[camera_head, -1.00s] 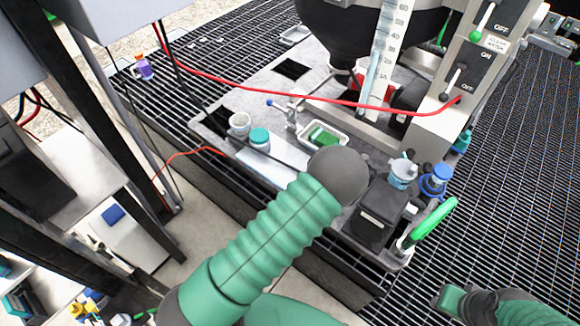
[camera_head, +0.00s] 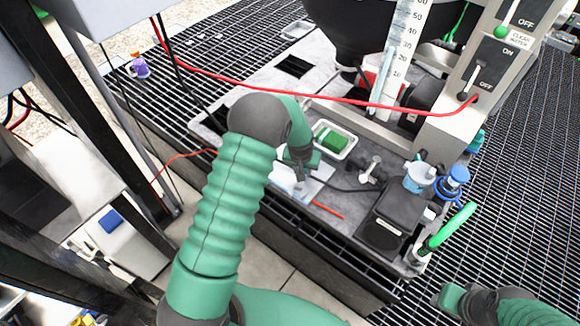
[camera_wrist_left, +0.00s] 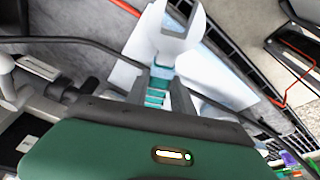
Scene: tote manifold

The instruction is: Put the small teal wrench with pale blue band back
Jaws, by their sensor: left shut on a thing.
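My left gripper (camera_head: 299,172) reaches down over the pale sheet at the front of the grey deck. In the left wrist view its dark fingers (camera_wrist_left: 160,97) are shut on the small teal wrench (camera_wrist_left: 157,84). The wrench's teal part lies between the fingers, with a pale blue band near them and a whitish open-jawed head pointing away. In the head view the wrench is too small and covered to make out clearly. Part of my right arm shows at the lower right, but no right fingertips are visible.
A white tray with a green block (camera_head: 334,140) is right of my left gripper. A red stick (camera_head: 327,210) lies nearby. A black box (camera_head: 391,222), a blue-topped bottle (camera_head: 453,180) and a green hose (camera_head: 452,228) stand to the right. A red cable (camera_head: 320,98) crosses above the deck.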

